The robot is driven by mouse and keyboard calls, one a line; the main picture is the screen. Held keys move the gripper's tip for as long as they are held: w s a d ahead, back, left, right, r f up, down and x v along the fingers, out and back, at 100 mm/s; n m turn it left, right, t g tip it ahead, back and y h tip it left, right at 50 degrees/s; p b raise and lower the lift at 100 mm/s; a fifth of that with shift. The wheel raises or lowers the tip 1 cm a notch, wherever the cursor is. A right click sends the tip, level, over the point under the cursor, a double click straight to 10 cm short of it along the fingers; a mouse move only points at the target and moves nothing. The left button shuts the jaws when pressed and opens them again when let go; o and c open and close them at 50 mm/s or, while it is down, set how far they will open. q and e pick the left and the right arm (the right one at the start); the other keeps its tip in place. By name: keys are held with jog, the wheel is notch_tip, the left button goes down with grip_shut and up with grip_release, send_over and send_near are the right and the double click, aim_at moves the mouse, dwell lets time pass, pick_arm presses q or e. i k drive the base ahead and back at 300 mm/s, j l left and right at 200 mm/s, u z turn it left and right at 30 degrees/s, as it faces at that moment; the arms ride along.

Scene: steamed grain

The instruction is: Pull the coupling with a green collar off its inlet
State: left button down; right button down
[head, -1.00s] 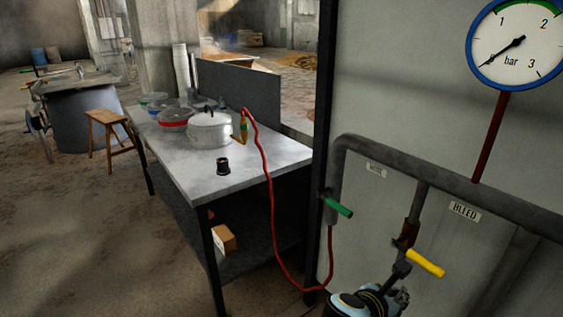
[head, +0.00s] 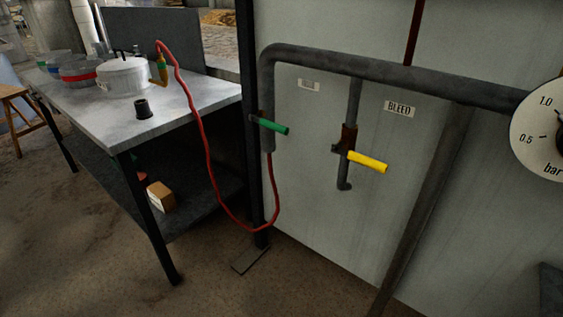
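The coupling with a green collar (head: 161,66) stands at the right side of a lidded metal pot (head: 123,76) on the table. It is brass-coloured with a green band, and a red hose (head: 203,135) runs from its top. The hose hangs down past the table's right edge in a loop and rises to the pipe below the green-handled valve (head: 272,126). The inlet under the coupling is too small to make out clearly; the coupling appears seated at the pot. Neither of my grippers is in view.
A grey table (head: 190,112) holds the pot, a black cylinder (head: 143,109) and several bowls. A grey panel (head: 155,38) stands behind the pot. At right are a pipe (head: 390,77), a yellow-handled valve (head: 366,162), a BLEED label and a gauge (head: 540,128). Floor before the table is clear.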

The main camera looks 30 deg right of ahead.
aim_at(161, 65)
jog(key=i+j+z, duration=0.15)
jog(key=i+j, duration=1.8)
jog(key=i, duration=0.15)
